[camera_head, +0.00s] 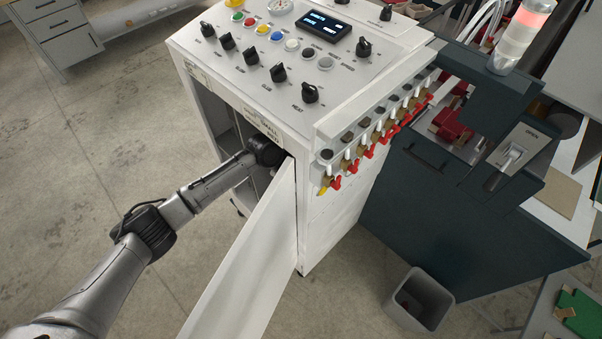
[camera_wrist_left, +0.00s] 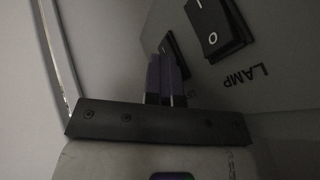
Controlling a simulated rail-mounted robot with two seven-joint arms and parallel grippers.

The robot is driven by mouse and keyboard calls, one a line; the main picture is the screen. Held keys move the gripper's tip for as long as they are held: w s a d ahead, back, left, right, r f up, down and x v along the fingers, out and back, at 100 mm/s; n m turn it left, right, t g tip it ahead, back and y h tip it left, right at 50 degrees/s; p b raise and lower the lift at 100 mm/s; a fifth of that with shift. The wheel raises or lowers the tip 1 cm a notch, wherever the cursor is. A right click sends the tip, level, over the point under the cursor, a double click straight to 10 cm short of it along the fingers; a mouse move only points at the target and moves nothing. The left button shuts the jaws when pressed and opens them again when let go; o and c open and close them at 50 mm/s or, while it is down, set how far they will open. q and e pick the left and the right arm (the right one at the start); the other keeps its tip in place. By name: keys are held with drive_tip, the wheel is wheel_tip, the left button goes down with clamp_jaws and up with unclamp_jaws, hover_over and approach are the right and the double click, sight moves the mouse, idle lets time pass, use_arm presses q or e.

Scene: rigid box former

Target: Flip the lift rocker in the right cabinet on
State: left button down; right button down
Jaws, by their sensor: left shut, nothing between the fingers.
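The cabinet (camera_head: 340,225) is a white console with its door (camera_head: 255,265) swung open. My left arm reaches in through the opening, and the cabinet top hides its gripper in the head view. In the left wrist view my left gripper (camera_wrist_left: 166,66) is shut and empty, its fingertips close in front of a dark rocker (camera_wrist_left: 171,42) on a grey panel (camera_wrist_left: 221,84). The fingers cover much of this rocker and its label, of which only a letter or two shows; I cannot tell its position or whether the fingers touch it. My right gripper is not in view.
A second black rocker (camera_wrist_left: 218,28) marked LAMP sits to the right on the same panel. The open door stands close to my left arm. A row of red-handled valves (camera_head: 375,140) runs along the cabinet's right side. A grey bin (camera_head: 418,300) stands on the floor.

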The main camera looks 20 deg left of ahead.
use_arm(q)
drive_tip(key=s+a+r+p, duration=0.2)
drive_tip(key=s+a+r, duration=0.5)
drive_tip(key=shift+s+p, duration=0.3)
drive_tip(key=shift+p, duration=0.05)
drive_tip(key=shift+a, duration=0.1)
idle(0.6)
